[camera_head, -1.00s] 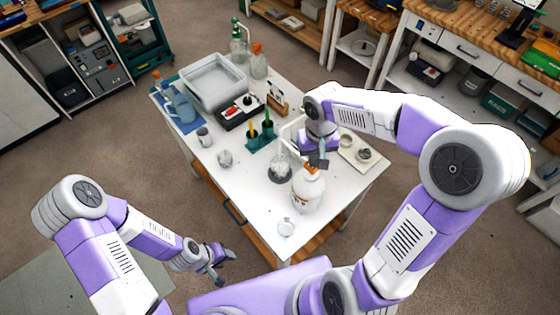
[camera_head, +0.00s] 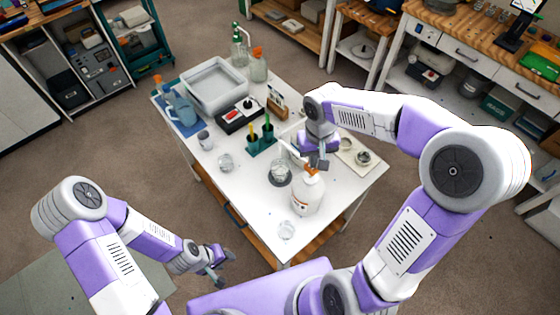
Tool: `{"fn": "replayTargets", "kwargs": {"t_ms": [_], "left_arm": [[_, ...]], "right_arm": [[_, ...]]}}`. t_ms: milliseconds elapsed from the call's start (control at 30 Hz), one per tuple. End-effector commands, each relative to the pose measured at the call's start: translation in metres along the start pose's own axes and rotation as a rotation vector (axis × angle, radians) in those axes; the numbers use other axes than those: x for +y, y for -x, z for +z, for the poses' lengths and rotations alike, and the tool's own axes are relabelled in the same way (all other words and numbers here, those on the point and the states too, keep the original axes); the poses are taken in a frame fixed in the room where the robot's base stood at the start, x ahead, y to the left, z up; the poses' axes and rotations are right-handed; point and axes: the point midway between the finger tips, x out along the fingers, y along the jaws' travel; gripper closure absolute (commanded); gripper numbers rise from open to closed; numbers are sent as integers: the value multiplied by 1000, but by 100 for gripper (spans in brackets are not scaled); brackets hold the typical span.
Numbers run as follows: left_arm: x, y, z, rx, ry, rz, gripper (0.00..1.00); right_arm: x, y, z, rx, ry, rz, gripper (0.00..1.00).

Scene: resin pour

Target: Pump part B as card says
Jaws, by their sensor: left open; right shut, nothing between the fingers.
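My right gripper (camera_head: 318,163) is shut and empty right at the top of the bottle. It partly hides the pump head, and I cannot tell whether it touches it. A clear cup (camera_head: 279,168) stands on a dark round base left of the bottle. A small card (camera_head: 277,101) stands upright in a wooden holder farther back; its writing is too small to read. My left gripper (camera_head: 217,278) is open and empty, low beside the table's front left edge.
A green holder with pens (camera_head: 261,142), a grey tray (camera_head: 215,86), a blue jug (camera_head: 181,108) and a clear bottle with an orange top (camera_head: 258,66) stand behind. A pale tray (camera_head: 352,150) lies right.

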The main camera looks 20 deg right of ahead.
Motion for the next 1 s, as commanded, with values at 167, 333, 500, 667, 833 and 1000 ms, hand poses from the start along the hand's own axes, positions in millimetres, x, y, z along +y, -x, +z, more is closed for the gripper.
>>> {"fn": "replayTargets", "kwargs": {"t_ms": [167,333,500,667,833,1000], "left_arm": [[2,4,0,0,0,0,57],[1,4,0,0,0,0,57],[1,4,0,0,0,0,57],[1,3,0,0,0,0,57],[0,-1,0,0,0,0,57],[-1,-4,0,0,0,0,57]], "right_arm": [[0,6,0,1,0,0,100],[0,6,0,2,-1,0,100],[0,6,0,2,-1,0,100],[0,4,-1,2,-1,0,100],[0,0,-1,2,-1,0,100],[0,-4,-1,2,-1,0,100]]}}
